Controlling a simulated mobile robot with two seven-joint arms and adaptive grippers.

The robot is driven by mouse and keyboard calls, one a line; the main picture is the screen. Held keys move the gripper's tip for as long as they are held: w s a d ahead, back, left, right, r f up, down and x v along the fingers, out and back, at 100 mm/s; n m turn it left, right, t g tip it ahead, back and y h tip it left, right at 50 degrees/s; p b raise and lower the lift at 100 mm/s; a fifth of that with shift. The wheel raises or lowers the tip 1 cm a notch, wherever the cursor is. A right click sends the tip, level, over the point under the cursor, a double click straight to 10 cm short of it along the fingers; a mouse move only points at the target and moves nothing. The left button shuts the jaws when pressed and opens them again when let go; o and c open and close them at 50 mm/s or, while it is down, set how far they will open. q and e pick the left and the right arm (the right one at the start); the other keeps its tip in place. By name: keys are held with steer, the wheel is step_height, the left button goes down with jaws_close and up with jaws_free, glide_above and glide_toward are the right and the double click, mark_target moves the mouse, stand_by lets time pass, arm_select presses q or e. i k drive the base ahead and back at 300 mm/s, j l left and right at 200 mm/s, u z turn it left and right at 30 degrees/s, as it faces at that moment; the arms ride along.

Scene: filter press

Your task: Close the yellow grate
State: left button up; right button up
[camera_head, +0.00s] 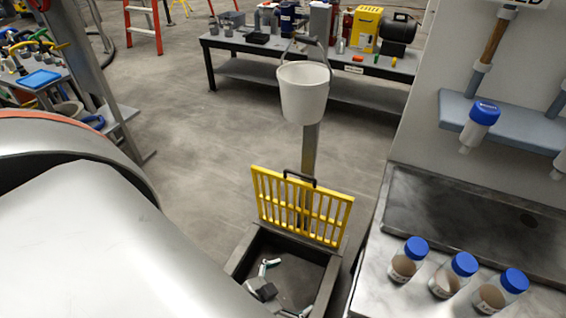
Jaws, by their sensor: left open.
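The yellow grate (300,207) stands raised, tilted up at the back edge of a dark open box (247,262). A black handle (299,178) sits at its upper edge. The box opening below is uncovered. My left gripper (290,287) is low in the picture, in front of the grate and over the box opening. Its fingers are spread and nothing shows between them. I cannot tell how deep it is relative to the box rim. My right gripper is not in view.
A white bucket (303,95) hangs on a post behind the grate. To the right, a metal sink counter (385,262) holds jars with blue lids (464,265). A workbench (250,50) with tools stands at the back. Clear floor (190,130) lies left of the grate.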

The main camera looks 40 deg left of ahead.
mark_target(314, 189)
steer(key=k+j+u, duration=0.1)
steer(key=j+u, duration=0.15)
steer(key=j, duration=0.35)
steer(key=k+j+u, duration=0.1)
steer(key=j+u, duration=0.15)
steer(key=j, duration=0.35)
steer(key=i+j+z, duration=0.1)
steer(key=j+z, duration=0.2)
steer(key=j, duration=0.2)
